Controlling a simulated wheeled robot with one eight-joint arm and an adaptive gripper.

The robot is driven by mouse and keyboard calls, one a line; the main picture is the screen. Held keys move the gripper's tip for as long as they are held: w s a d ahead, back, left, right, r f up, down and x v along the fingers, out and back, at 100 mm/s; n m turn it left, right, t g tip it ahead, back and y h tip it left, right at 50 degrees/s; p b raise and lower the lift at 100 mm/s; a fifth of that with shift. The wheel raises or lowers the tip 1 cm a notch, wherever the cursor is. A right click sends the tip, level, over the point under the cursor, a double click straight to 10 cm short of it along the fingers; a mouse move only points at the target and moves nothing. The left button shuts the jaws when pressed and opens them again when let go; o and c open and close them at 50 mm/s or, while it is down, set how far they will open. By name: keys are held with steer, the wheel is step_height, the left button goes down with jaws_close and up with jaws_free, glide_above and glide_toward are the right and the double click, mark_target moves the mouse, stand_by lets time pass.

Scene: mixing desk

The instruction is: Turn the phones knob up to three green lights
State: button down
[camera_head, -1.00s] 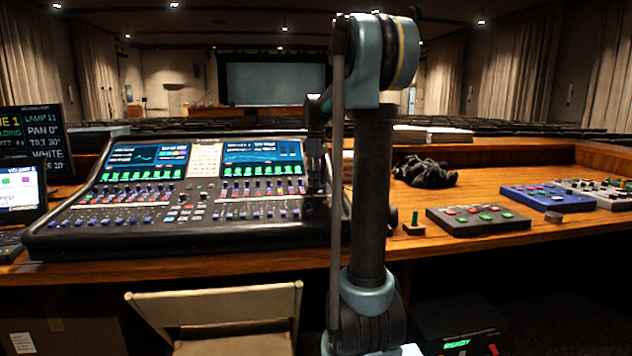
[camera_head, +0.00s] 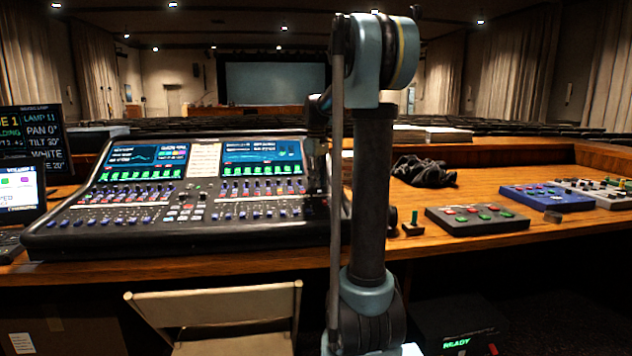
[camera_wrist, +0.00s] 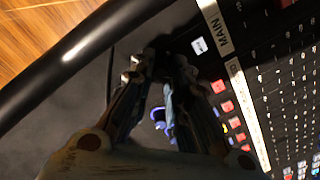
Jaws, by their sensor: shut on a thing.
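The mixing desk (camera_head: 190,215) stands on the wooden counter, left of my arm. My gripper (camera_head: 317,175) is down at the desk's right end, partly hidden by my own arm. In the wrist view my gripper (camera_wrist: 163,66) has its two fingers close together over the dark panel, shut on a small knob whose body the fingertips hide. I take it for the phones knob, but no label for it is readable. Small blue and white parts (camera_wrist: 160,118) show between the fingers. I cannot make out any green lights beside the knob.
In the wrist view, a MAIN label strip (camera_wrist: 215,25) and red buttons (camera_wrist: 226,107) lie right of the fingers. The desk's black rim (camera_wrist: 75,55) runs at the left. A grey button box (camera_head: 477,220) and a black cloth (camera_head: 424,171) lie right of my arm.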

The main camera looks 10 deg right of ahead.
steer(key=m, duration=0.4)
steer(key=shift+w+m, duration=0.15)
steer(key=shift+m, duration=0.15)
steer(key=m, duration=0.4)
steer(key=shift+d+m+y, duration=0.1)
steer(key=shift+m+y, duration=0.3)
steer(key=c, duration=1.8)
jaws_free()
steer(key=shift+r, duration=0.1)
steer(key=r, duration=1.1)
steer(key=shift+s+d+r, duration=0.25)
steer(key=shift+s+r, duration=0.05)
steer(key=shift+r, duration=0.05)
